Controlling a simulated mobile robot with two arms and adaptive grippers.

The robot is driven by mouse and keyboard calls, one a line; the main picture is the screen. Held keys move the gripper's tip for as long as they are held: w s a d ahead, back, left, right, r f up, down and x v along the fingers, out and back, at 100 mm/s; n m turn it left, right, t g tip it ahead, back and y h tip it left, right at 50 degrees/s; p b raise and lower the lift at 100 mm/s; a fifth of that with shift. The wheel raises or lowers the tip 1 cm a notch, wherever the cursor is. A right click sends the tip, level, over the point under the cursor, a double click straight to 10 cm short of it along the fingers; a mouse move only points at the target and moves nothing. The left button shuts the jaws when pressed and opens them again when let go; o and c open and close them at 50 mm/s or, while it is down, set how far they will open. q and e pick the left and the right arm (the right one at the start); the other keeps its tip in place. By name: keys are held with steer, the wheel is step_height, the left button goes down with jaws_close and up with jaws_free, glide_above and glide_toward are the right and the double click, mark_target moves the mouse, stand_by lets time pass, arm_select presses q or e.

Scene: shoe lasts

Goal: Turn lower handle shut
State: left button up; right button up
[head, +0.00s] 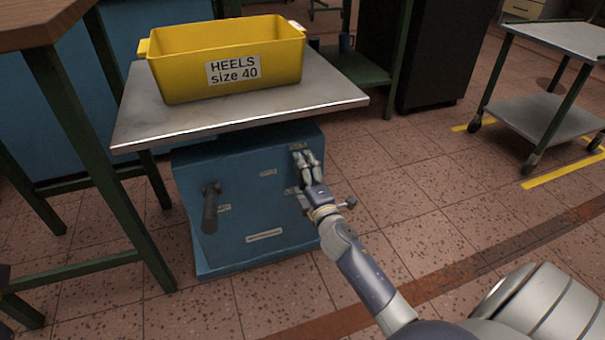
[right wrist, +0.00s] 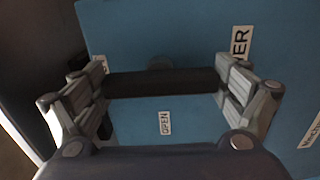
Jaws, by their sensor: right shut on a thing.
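My right gripper (head: 307,158) reaches to the right part of the front of a blue cabinet (head: 250,255) under a metal top. In the right wrist view the gripper (right wrist: 163,80) is shut on a dark bar-shaped handle (right wrist: 160,83), which spans from finger to finger. A round dark piece shows behind the bar's middle. A label (right wrist: 165,123) reading "OPEN" is on the blue panel beside it, and a larger label ending in "ER" (right wrist: 240,43) is partly cut off. In the head view my gripper hides this handle. Another dark handle (head: 210,207) hangs downward at the cabinet's left. My left gripper is not in view.
A yellow bin (head: 175,80) marked "HEELS size 40" stands on the metal top (head: 150,130), whose edge overhangs the cabinet. A wooden table with green legs (head: 95,110) is at left. A wheeled cart (head: 545,115) is at right. The tiled floor between is clear.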

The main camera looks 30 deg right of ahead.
steer(key=o, duration=0.8)
steer(key=shift+c, duration=0.2)
steer(key=shift+s, duration=0.1)
steer(key=shift+s+a+f, duration=0.1)
steer(key=shift+s, duration=0.2)
steer(key=v, duration=1.1)
steer(key=shift+s+a, duration=0.1)
steer(key=shift+s, duration=0.05)
